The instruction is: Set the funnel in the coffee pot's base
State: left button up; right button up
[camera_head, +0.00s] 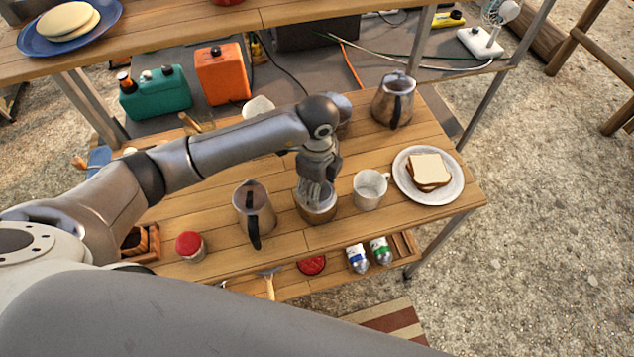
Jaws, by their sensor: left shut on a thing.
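My left gripper (318,188) points down into the mouth of the coffee pot's base (318,213), a short silvery metal cup on the wooden table. The gripper is shut on the funnel, which is largely hidden by the fingers and the base's rim. I cannot tell whether the funnel touches the base. The metal pot top (252,205) with a black handle stands upright to the left of the base. My right gripper is not in view.
A white mug (369,190) stands close right of the base, then a plate (455,190) with a sandwich. A metal pitcher (394,100) stands behind. A red-lidded jar (190,246) is at front left. Bottles (357,258) sit on a lower shelf.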

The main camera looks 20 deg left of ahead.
pick_arm(q)
jog(key=o, duration=1.1)
jog(key=shift+c, duration=0.2)
notch_tip(320, 180, up, 12)
jog(key=shift+f, duration=0.1)
dwell(0.4)
